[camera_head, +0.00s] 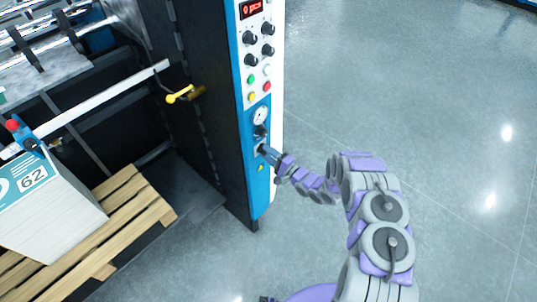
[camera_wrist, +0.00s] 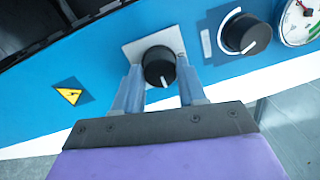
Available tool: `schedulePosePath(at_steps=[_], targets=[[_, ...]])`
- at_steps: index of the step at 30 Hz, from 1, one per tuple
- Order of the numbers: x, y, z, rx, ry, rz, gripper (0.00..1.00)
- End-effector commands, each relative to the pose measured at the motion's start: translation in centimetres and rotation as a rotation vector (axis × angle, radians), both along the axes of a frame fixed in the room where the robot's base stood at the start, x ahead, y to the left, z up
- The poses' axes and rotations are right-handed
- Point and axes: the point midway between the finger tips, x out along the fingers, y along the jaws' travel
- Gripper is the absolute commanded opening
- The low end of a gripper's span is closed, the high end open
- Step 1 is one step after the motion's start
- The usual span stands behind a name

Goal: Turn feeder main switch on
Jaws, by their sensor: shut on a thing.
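The feeder main switch is a black rotary knob (camera_wrist: 157,62) on a pale square plate (camera_wrist: 134,50), low on the blue control panel (camera_head: 256,192). A small white mark shows on the knob's lower edge in the wrist view. My gripper (camera_wrist: 160,72) has one grey finger on each side of the knob and is shut on it. In the head view my gripper (camera_head: 264,151) reaches the panel from the right and hides most of the switch.
Another black knob (camera_wrist: 243,33) and a round gauge (camera_wrist: 299,22) sit beside the switch. A yellow warning sticker (camera_wrist: 69,95) is on the other side. Higher up are buttons, knobs and a red display (camera_head: 250,8). A paper stack (camera_head: 60,222) lies on a wooden pallet (camera_head: 150,205). Floor on the right is clear.

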Motion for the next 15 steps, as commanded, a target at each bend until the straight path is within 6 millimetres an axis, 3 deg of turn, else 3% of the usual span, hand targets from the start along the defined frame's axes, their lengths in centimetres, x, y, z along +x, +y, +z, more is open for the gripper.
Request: schedulePosePath(at_steps=[11, 12, 15], targets=[[0.21, -0.39, -0.18, 0.000, 0.007, -0.011, 0.10], [0.21, -0.40, -0.18, 0.000, 0.007, -0.011, 0.42], [0.16, -0.34, -0.15, 0.001, 0.006, -0.008, 0.52]])
